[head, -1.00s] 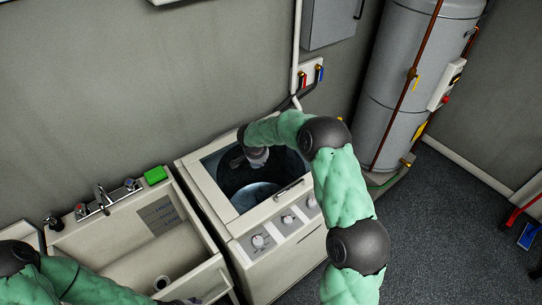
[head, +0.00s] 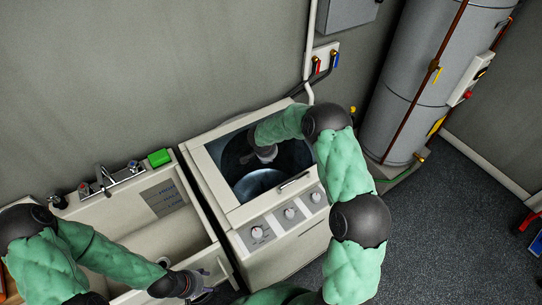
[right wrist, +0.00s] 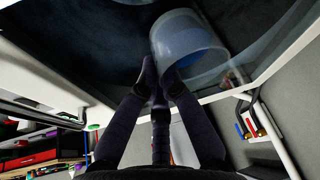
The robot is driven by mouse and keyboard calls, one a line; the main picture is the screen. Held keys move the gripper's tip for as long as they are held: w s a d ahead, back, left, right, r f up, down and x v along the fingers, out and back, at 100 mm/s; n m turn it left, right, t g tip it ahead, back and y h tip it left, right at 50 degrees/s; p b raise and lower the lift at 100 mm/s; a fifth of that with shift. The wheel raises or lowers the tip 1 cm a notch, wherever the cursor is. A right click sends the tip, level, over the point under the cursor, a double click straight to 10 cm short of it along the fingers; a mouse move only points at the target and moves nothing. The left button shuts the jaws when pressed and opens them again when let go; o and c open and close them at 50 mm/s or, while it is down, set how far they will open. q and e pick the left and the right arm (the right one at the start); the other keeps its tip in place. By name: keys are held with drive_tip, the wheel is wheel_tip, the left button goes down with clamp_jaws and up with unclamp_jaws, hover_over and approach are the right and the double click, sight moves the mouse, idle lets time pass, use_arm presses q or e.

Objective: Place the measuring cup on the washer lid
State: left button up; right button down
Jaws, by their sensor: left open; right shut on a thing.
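The washer lid (head: 219,158) is a dark glass panel in a pale frame on top of the washer; it looks closed, with the round drum showing through. My right gripper (head: 264,155) reaches over the back part of the lid. In the right wrist view its two dark fingers (right wrist: 160,78) are shut on the measuring cup (right wrist: 188,42), a clear bluish cup that is tilted in that picture. I cannot tell whether the cup touches the glass. In the head view the cup is hard to make out against the dark lid. My left gripper (head: 201,281) is open and empty near the sink's front.
The sink (head: 128,222) stands left of the washer, with a green block (head: 159,158) on its back rim and a faucet (head: 106,178). A lid handle (head: 293,181) and several knobs (head: 290,213) line the washer's front. A grey water heater (head: 415,85) stands at the right.

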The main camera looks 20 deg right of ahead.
drive_tip(key=shift+d+f, duration=0.15)
drive_tip(key=shift+f, duration=0.1)
drive_tip(key=c, duration=1.4)
unclamp_jaws()
drive_tip(key=shift+w, duration=0.1)
drive_tip(key=shift+r, duration=0.1)
drive_tip(key=shift+r, duration=0.15)
drive_tip(key=v, duration=1.2)
drive_tip(key=shift+b, duration=0.35)
